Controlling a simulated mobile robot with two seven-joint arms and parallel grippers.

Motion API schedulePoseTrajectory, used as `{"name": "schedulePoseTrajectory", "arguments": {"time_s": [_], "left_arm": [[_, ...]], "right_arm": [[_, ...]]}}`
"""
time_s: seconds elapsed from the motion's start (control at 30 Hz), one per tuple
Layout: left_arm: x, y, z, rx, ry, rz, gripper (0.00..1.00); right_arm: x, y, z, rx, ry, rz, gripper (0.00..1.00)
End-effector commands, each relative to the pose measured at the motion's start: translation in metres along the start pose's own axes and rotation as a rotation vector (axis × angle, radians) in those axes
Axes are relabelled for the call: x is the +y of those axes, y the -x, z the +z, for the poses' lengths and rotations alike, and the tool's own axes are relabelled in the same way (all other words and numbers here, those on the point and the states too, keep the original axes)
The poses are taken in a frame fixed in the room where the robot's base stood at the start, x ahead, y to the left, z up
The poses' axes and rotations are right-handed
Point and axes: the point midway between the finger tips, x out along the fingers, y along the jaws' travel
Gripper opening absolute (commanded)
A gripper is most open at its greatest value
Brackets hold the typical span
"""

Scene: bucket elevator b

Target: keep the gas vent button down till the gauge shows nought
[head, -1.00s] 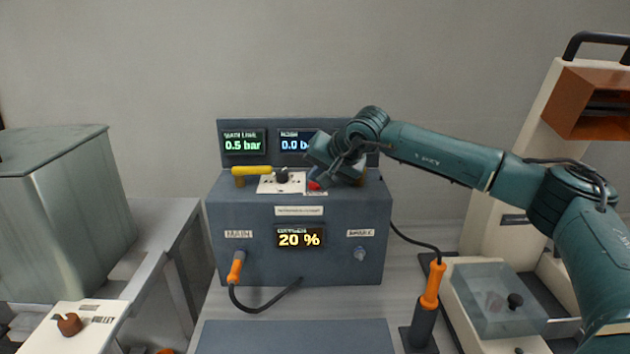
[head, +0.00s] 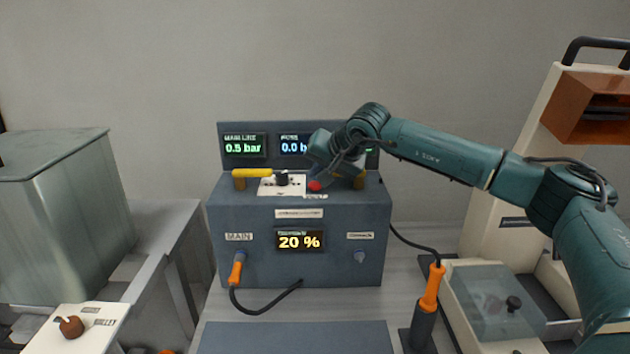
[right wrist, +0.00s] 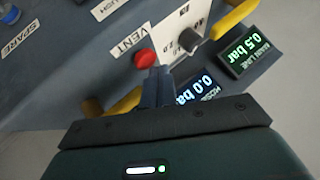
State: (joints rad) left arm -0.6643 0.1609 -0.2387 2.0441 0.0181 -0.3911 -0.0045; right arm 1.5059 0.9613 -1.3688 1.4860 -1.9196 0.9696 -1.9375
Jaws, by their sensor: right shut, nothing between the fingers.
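The red vent button (head: 315,186) is on top of the dark blue gas box; in the right wrist view the button (right wrist: 145,58) is beside the VENT label (right wrist: 131,40). My right gripper (right wrist: 157,72) is shut and empty, its fingertips right by the button. I cannot tell whether they touch it. The main line gauge (head: 244,146) reads 0.5 bar. The hose gauge (head: 293,145) is partly covered by my gripper; in the right wrist view the hose gauge (right wrist: 196,88) reads 0.0. My left gripper is out of view.
A yellow handle (head: 252,173) and a black knob (head: 283,179) are left of the button. An amber display (head: 299,241) on the box front reads 20 %. An orange-handled torch (head: 432,287) stands at the right. A metal tank (head: 55,210) is at the left.

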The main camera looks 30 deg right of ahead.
Motion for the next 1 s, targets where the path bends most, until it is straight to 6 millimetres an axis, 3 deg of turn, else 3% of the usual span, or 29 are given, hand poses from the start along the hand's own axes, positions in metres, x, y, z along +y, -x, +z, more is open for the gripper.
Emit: {"name": "schedulePoseTrajectory", "arguments": {"time_s": [0.47, 1.0], "left_arm": [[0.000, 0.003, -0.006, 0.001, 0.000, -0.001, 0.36], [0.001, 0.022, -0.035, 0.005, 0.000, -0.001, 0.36]], "right_arm": [[-0.005, 0.006, -0.004, 0.001, 0.000, -0.002, 0.00], [-0.029, 0.040, -0.029, 0.001, 0.001, -0.002, 0.00]]}}
